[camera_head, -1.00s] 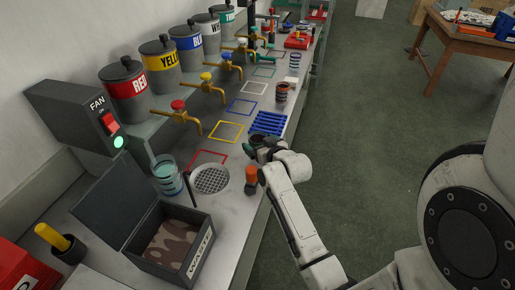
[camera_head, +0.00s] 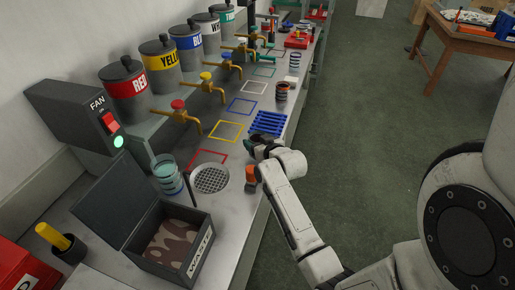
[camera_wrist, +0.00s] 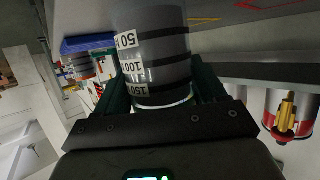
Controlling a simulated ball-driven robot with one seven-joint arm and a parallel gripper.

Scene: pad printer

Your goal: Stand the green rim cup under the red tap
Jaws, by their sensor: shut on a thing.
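My gripper (camera_head: 257,143) is shut on a grey cup marked 50, 100 and 150 with black rings, seen in the wrist view (camera_wrist: 154,50). The cup's rim faces the gripper body and is mostly hidden, so its rim colour is unclear. In the head view my wrist covers most of the cup, beside the front of the blue rack. The red tap (camera_head: 178,106), brass with a red knob, projects from the RED canister (camera_head: 126,80). A red square outline (camera_head: 207,158) lies on the counter in front of it, left of my gripper, with nothing standing in it.
A round grate (camera_head: 211,179), a clear teal-tinted cup (camera_head: 167,172) and an open WASTE box (camera_head: 190,266) lie nearer. The blue rack (camera_head: 267,123) and a banded cup (camera_head: 282,91) lie beyond. The yellow square (camera_head: 227,131) is clear.

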